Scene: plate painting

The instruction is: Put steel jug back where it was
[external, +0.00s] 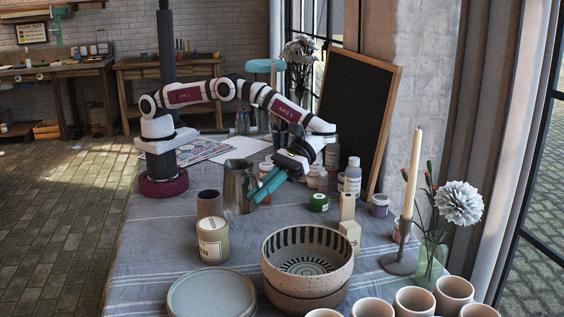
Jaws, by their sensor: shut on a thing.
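The steel jug (237,192) is upright at the middle of the cloth-covered table in the external view. My gripper (265,188) reaches down to it from the upper right, and its teal fingers are shut at the jug's right side, where the handle is hidden by them. The jug's base is at or very near the cloth; I cannot tell whether it touches.
A brown cup (209,204) and a labelled jar (213,243) stand close left and in front of the jug. A green-lidded pot (319,203) and bottles (352,178) stand to the right. Striped bowls (307,254) and a plate (211,295) are in front.

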